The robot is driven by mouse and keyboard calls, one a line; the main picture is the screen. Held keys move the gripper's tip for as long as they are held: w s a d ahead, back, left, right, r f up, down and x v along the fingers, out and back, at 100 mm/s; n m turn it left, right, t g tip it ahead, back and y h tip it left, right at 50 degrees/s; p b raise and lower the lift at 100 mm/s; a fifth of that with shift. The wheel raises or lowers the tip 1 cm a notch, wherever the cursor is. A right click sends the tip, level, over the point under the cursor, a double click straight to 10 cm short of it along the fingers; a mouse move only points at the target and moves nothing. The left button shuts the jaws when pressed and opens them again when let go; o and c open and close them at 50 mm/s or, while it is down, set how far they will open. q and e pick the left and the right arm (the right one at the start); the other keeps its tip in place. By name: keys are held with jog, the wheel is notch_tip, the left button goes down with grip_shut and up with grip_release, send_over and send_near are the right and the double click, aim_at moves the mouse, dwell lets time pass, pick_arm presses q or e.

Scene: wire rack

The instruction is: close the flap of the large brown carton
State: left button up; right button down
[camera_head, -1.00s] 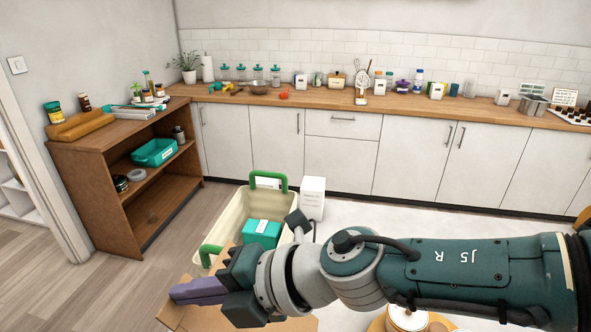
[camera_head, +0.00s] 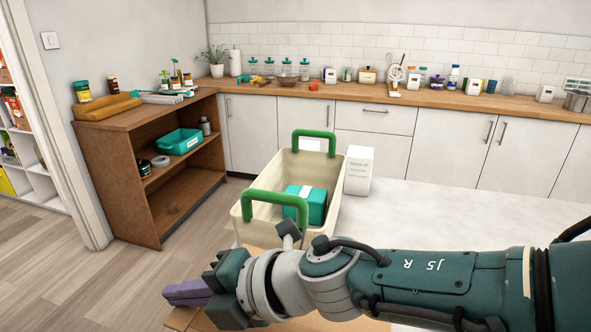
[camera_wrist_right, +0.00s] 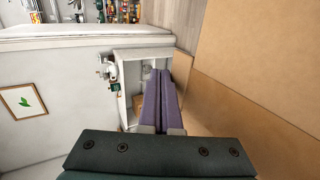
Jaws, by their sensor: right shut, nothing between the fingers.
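The large brown carton (camera_head: 195,318) shows only in part at the bottom edge of the head view, mostly hidden behind my right arm. In the right wrist view, broad brown cardboard panels (camera_wrist_right: 262,50) fill the right side, with an edge between two of them. I cannot tell which panel is the flap or how far it stands open. My right gripper (camera_head: 167,291) is shut and empty, its purple fingers pointing left beside the carton in the head view. The fingers also show in the wrist view (camera_wrist_right: 159,74), left of the cardboard; contact cannot be told. My left gripper is out of view.
A cream bin (camera_head: 262,230) with green handles holds a teal box (camera_head: 317,207) behind my right arm.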

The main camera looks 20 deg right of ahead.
jog(key=shift+a+f+b, duration=0.1)
jog(key=shift+f+b, duration=0.4)
jog(key=shift+f, duration=0.35)
jog(key=shift+f, duration=0.1)
